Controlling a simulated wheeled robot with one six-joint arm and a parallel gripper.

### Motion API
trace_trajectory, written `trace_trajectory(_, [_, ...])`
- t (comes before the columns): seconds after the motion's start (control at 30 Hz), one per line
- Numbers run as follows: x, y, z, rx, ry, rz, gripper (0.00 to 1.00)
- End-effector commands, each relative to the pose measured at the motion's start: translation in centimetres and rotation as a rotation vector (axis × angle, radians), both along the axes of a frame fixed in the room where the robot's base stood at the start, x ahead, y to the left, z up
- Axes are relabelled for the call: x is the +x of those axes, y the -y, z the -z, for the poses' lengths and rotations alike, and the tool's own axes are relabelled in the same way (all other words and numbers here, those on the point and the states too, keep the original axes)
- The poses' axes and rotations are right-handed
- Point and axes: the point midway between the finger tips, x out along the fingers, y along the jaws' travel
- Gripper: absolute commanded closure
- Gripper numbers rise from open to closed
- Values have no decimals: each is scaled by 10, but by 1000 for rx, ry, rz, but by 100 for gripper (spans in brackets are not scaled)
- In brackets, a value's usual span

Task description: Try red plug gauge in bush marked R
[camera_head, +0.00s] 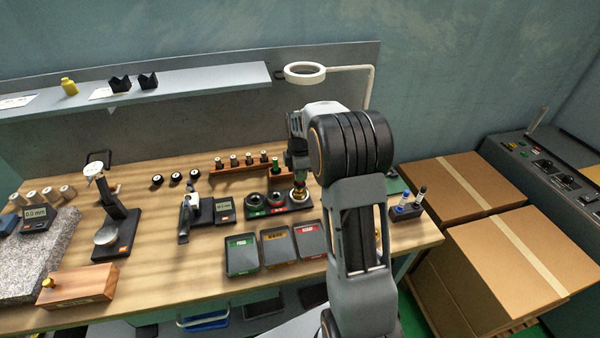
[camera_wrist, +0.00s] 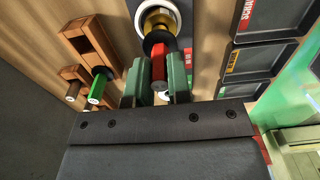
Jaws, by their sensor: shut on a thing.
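My gripper (camera_wrist: 155,88) is shut on the red plug gauge (camera_wrist: 158,68), with its green fingers on both sides of the red handle. A black collar sits at the gauge's far end. Beyond it, a white-rimmed bush with a brass-coloured inside (camera_wrist: 150,10) lies in line with the gauge; I cannot tell whether the tip is inside it. In the head view, my gripper (camera_head: 298,170) is over the pale bush at the right end of the dark bush block (camera_head: 266,213). A green-ringed bush (camera_head: 256,200) and a red-ringed bush (camera_head: 277,198) stand left of it. I cannot read their marks.
A green-handled gauge (camera_wrist: 98,85) stands in a wooden rack close to my gripper. Green, yellow and red-labelled trays (camera_head: 242,254) lie in front of the bush block. A dial stand (camera_head: 115,230) is at the left. A pen holder (camera_head: 405,212) stands right of my arm.

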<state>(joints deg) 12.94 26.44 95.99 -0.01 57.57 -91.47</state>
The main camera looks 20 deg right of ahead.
Motion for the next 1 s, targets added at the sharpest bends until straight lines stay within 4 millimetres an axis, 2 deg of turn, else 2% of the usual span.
trace_trajectory(1.0, [0, 0, 5, 0, 0, 0, 100])
